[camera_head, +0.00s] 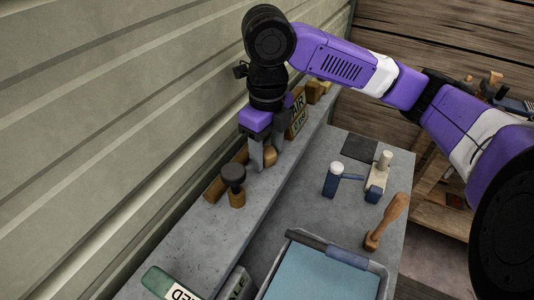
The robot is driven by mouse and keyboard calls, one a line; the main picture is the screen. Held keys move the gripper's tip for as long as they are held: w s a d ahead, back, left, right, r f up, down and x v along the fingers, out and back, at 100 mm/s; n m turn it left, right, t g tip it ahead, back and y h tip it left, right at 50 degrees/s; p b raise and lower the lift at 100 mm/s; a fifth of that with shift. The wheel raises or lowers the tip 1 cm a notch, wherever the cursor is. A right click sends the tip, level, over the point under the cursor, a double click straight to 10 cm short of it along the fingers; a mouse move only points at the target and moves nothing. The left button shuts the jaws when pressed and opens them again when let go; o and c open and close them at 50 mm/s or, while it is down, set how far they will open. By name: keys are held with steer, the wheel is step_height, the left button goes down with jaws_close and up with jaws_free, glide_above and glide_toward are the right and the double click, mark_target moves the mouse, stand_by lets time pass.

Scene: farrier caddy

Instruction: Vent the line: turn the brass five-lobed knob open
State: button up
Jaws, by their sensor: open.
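My gripper (266,158) points down over the grey ledge along the wall, its two grey fingers apart. A rounded brass-coloured piece (270,157) shows between and just behind the fingers; it looks like the brass knob, but its lobes cannot be made out. The fingers hide part of it, and I cannot tell whether they touch it. To the lower left, a dark round knob (233,175) stands on a brass-coloured base (237,198), apart from the gripper.
A lettered yellowish block (298,112) reading "AIR" stands behind the gripper. A green labelled block (165,284) lies on the ledge's near end. On the lower bench are a blue-lined tray (384,283), a wooden-handled tool (394,213) and two blue-and-pale tools (335,180). The ribbed wall (120,120) closes the left.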

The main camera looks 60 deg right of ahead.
steer(key=shift+m, duration=0.7)
jaws_close()
steer(key=shift+f+n+b, duration=0.2)
steer(key=shift+n+b, duration=0.6)
steer(key=shift+r+n, duration=0.1)
steer(key=shift+n, duration=0.4)
steer(key=shift+r, duration=0.1)
